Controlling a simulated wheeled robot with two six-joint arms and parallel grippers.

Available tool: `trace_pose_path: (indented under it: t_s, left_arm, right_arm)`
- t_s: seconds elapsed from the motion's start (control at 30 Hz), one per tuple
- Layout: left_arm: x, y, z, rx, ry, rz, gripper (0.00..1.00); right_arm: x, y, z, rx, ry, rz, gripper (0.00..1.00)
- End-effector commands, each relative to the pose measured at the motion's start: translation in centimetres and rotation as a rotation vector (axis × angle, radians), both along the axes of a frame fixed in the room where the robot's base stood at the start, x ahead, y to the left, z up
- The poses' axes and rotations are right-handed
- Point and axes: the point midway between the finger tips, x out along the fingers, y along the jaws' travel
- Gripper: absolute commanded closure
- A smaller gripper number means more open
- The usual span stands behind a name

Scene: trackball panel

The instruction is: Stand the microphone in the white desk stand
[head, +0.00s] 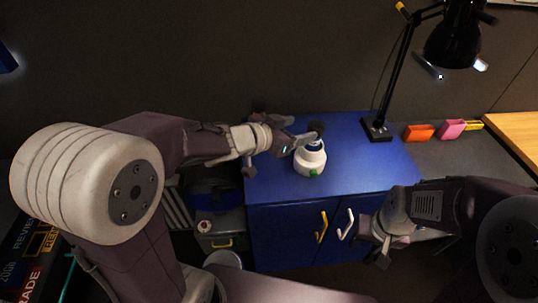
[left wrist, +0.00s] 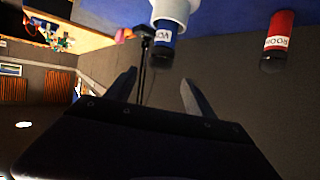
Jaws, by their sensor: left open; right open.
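The white desk stand (head: 310,162) is on the blue cabinet top, with a green spot on its front. A blue microphone with a white label (left wrist: 163,30) is upright in the stand; its black head (head: 316,128) shows above it. A red labelled microphone (left wrist: 279,38) with a dark head is apart from the stand in the left wrist view. My left gripper (head: 300,138) is open beside the blue microphone, fingers pointing towards it, with nothing between them. My right gripper (head: 373,240) hangs low in front of the cabinet doors, open.
The blue cabinet top (head: 375,165) is clear right of the stand. A black desk lamp (head: 376,128) stands at its back right corner. Orange (head: 419,132) and pink (head: 451,129) blocks lie beyond. Yellow (head: 321,227) and white (head: 346,224) handles stick out from the doors.

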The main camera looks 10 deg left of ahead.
Motion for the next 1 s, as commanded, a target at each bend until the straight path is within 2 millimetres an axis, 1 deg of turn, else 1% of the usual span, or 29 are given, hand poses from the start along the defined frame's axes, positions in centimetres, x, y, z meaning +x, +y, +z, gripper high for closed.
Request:
trace_pose_path:
  t_s: [0.07, 0.13, 0.17, 0.2, 0.27, 0.3, 0.37, 0.4, 0.43, 0.5, 0.57, 0.63, 0.8, 0.87, 1.0]
  left_arm:
    - [0.3, 0.9, -0.6, 0.015, 0.014, 0.038, 0.37]
    - [0.6, 4.1, -2.9, 0.071, 0.079, 0.168, 0.37]
    - [0.4, 6.0, -4.6, 0.107, 0.131, 0.245, 0.37]
    - [-0.7, 8.8, -7.1, 0.161, 0.226, 0.347, 0.37]
    - [-3.7, 12.2, -10.9, 0.233, 0.399, 0.472, 0.37]
    - [-6.4, 13.7, -13.2, 0.27, 0.524, 0.528, 0.37]
    - [-10.6, 14.7, -15.7, 0.302, 0.705, 0.576, 0.37]
    - [-13.1, 14.8, -16.9, 0.312, 0.809, 0.59, 0.37]
    - [-14.8, 14.7, -17.5, 0.314, 0.877, 0.593, 0.37]
    - [-17.5, 14.2, -18.3, 0.311, 0.989, 0.59, 0.37]
    - [-18.7, 13.9, -18.5, 0.306, 1.037, 0.585, 0.37]
    - [-19.1, 13.7, -18.6, 0.305, 1.053, 0.583, 0.37]
    - [-19.0, 13.8, -18.5, 0.304, 1.05, 0.583, 0.37]
    - [-18.9, 13.8, -17.6, 0.305, 1.049, 0.583, 0.37]
    - [-18.9, 13.8, -13.8, 0.304, 1.048, 0.584, 0.37]
  right_arm:
    - [0.0, 0.0, 0.0, 0.0, 0.0, 0.0, 0.57]
    - [0.0, 0.0, 0.0, 0.0, 0.0, 0.0, 0.57]
    - [0.0, 0.0, 0.0, 0.0, 0.0, 0.0, 0.57]
    - [0.0, 0.0, 0.0, 0.0, 0.0, 0.0, 0.57]
    - [0.0, 0.0, 0.0, 0.0, 0.0, 0.0, 0.57]
    - [0.0, 0.0, 0.0, 0.0, 0.0, 0.0, 0.57]
    - [0.0, 0.0, 0.0, 0.0, 0.0, 0.0, 0.57]
    - [0.0, 0.0, 0.0, 0.0, 0.0, 0.0, 0.57]
    - [0.0, 0.0, 0.0, 0.0, 0.0, 0.0, 0.57]
    - [0.0, 0.0, 0.0, 0.0, 0.0, 0.0, 0.57]
    - [0.0, 0.0, 0.0, 0.0, 0.0, 0.0, 0.57]
    - [0.0, 0.0, 0.0, 0.0, 0.0, 0.0, 0.57]
    - [0.0, 0.0, 0.1, 0.0, 0.0, 0.0, 0.57]
    - [0.0, 0.0, 0.9, 0.0, 0.0, 0.0, 0.57]
    - [0.0, 0.0, 4.7, 0.0, 0.0, 0.0, 0.57]
